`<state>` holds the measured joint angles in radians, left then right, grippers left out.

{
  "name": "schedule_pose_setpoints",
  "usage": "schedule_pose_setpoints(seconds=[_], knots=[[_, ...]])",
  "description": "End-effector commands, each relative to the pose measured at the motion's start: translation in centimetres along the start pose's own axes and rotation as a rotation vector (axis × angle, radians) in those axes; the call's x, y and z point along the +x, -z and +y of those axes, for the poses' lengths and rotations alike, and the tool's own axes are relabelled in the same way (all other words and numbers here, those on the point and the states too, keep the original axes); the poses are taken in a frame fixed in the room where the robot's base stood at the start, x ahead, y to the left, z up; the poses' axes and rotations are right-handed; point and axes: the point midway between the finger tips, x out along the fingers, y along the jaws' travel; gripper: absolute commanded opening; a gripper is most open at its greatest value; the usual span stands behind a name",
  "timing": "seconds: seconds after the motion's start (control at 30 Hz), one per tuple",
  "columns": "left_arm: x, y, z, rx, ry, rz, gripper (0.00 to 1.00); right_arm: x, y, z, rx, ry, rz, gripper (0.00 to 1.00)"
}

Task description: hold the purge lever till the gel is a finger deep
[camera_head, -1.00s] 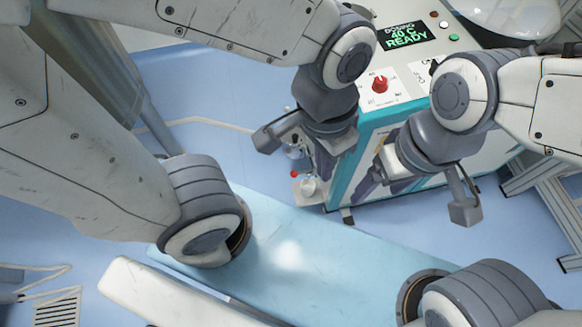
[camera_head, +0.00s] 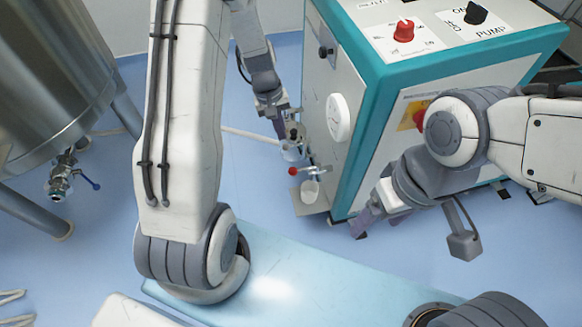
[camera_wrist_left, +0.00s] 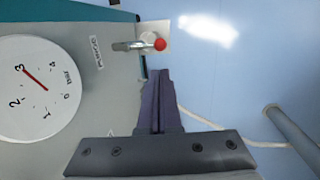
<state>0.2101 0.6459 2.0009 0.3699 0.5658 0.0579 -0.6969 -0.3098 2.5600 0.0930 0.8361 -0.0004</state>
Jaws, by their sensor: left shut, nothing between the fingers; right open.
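The purge lever is a metal handle with a red ball end (camera_head: 293,171) on the side of the teal and white machine; the wrist view shows it (camera_wrist_left: 160,44) beside a label that appears to read PURGE. A small pale cup (camera_head: 309,191) stands on a small plate below it; its gel level cannot be made out. My left gripper (camera_head: 283,134) is shut and empty, above and a little left of the lever, apart from it. The wrist view shows its fingers together (camera_wrist_left: 160,75), pointing toward the lever. My right gripper (camera_head: 378,217) is open and empty near the machine's front lower corner.
A round gauge (camera_head: 338,117) is on the machine's side; its needle (camera_wrist_left: 36,79) points near 3. A red knob (camera_head: 404,31) and a black pump switch (camera_head: 476,13) are on top. A steel tank (camera_head: 60,80) with a valve stands left.

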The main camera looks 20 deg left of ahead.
Motion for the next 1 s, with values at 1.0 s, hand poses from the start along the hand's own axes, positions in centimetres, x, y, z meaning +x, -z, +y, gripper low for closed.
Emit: schedule_pose_setpoints(seconds=[1.0], knots=[[12.5,-0.1,0.0,0.004,0.002,-0.003,0.0,4.5,-0.2,0.3,0.0,0.0,0.0,0.76]])
